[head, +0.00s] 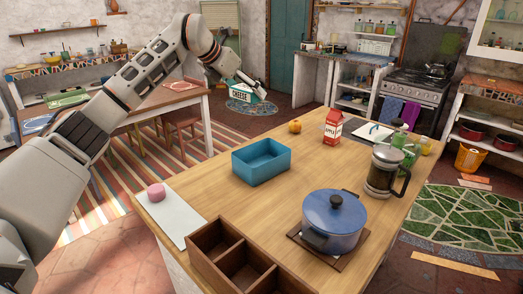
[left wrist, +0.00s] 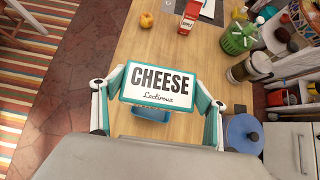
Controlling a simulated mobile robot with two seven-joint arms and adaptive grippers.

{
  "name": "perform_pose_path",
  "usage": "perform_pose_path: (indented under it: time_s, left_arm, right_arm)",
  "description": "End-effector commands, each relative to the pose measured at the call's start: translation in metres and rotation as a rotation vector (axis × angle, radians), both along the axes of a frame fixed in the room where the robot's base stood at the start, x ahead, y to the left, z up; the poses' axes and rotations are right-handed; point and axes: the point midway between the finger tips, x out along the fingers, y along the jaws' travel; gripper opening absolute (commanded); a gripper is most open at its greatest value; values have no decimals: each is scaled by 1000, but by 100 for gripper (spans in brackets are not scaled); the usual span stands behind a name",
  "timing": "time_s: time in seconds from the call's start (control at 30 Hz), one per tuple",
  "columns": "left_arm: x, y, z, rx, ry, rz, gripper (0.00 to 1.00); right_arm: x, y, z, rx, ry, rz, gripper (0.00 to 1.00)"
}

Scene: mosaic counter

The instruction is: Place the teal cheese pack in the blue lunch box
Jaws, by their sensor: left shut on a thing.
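The teal cheese pack (head: 244,88) has a white label reading CHEESE. My left gripper (head: 250,84) is shut on it and holds it up in the air, beyond the far left of the table in the head view. In the left wrist view the cheese pack (left wrist: 160,86) sits between the two fingers of my left gripper (left wrist: 158,92), label toward the camera. The blue lunch box (head: 261,162) stands open and empty on the wooden table. In the left wrist view the pack hides most of the lunch box (left wrist: 152,115). My right gripper is not in view.
On the table are a wooden divided tray (head: 214,246), a blue pot (head: 334,219), a coffee press (head: 385,172), a red carton (head: 332,127), an orange fruit (head: 295,126) and a pink item (head: 156,192) on a white sheet. Bare tabletop surrounds the lunch box.

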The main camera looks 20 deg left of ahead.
Motion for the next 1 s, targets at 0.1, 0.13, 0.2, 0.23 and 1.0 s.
perform_pose_path:
  time_s: [0.1,0.13,0.2,0.23,1.0]
  left_arm:
    - [6,9,2,-1,-3,-14,40]
    - [7,10,1,-2,-3,-16,40]
    - [8,12,-4,0,-1,-20,40]
    - [8,12,-9,1,0,-22,40]
    - [8,12,-160,1,-1,-20,40]
  right_arm:
    - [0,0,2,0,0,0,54]
    - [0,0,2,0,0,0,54]
    - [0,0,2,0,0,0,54]
    - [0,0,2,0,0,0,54]
    - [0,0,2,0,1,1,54]
